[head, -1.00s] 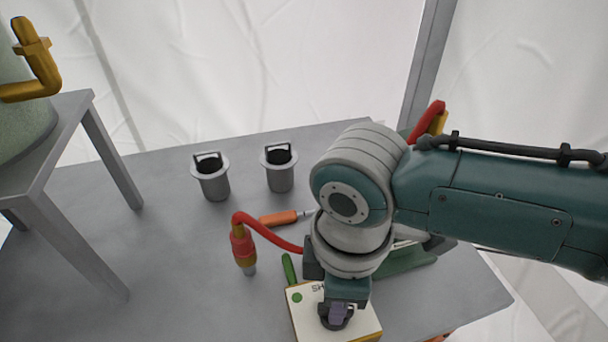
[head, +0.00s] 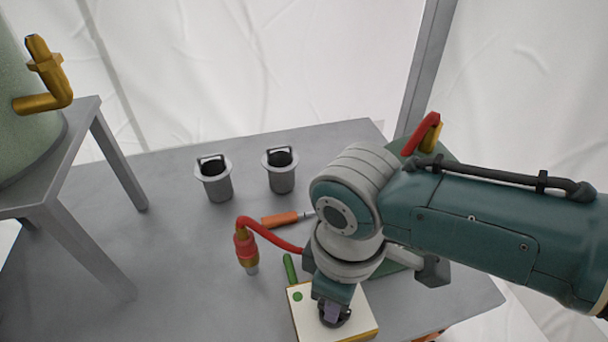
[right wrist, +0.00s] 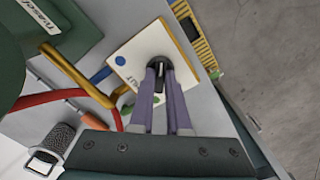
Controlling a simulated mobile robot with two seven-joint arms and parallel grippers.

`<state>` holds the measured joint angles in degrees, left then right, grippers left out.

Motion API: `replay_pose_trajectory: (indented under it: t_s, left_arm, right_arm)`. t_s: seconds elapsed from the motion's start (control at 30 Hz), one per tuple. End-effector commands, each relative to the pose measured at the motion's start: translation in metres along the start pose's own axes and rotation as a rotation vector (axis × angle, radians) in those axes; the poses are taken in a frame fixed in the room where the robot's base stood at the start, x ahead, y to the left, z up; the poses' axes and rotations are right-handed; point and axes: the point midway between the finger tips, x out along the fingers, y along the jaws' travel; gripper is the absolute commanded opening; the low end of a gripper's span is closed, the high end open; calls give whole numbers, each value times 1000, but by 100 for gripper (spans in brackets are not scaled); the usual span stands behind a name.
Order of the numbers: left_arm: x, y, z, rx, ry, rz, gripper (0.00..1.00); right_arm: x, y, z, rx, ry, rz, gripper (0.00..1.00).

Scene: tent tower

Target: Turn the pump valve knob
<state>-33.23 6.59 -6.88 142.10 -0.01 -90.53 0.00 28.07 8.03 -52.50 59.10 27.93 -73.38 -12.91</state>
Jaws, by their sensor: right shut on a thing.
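The dark valve knob (head: 335,321) stands on the white top of a box (head: 362,316) with yellow-brown sides, at the bottom of the head view. My right gripper (head: 331,311) points down onto the knob and is shut on it. In the right wrist view its two purple fingers (right wrist: 159,82) close around the black knob (right wrist: 157,62). The white box top (right wrist: 140,50) there carries a blue dot and partly hidden lettering; a green dot shows in the head view. The knob's exact angle is hard to tell. My left gripper is out of view.
A red hose with a fitting (head: 246,252) and an orange-handled tool (head: 281,219) lie left of my right arm. Two grey cups (head: 215,184) stand further back on the grey table (head: 170,245). A green tank (head: 22,115) with a yellow tap sits on a stand at left.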

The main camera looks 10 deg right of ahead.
Motion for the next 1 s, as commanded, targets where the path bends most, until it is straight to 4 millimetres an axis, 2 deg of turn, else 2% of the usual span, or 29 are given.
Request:
replay_pose_trajectory:
  t_s: [0.13,0.17,0.4,0.63,0.73,1.0]
  left_arm:
    - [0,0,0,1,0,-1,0]
    - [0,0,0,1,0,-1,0]
    - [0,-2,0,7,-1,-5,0]
    - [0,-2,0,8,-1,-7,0]
    - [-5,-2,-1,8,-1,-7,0]
    - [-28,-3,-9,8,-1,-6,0]
  right_arm:
    - [-1,0,-1,-1,3,-1,0]
    - [-1,0,-1,-1,3,-1,18]
    - [0,0,-1,-2,2,0,45]
    - [-1,0,0,-2,1,0,45]
    - [-8,0,0,-2,1,0,45]
    - [-62,1,-1,-2,4,2,45]
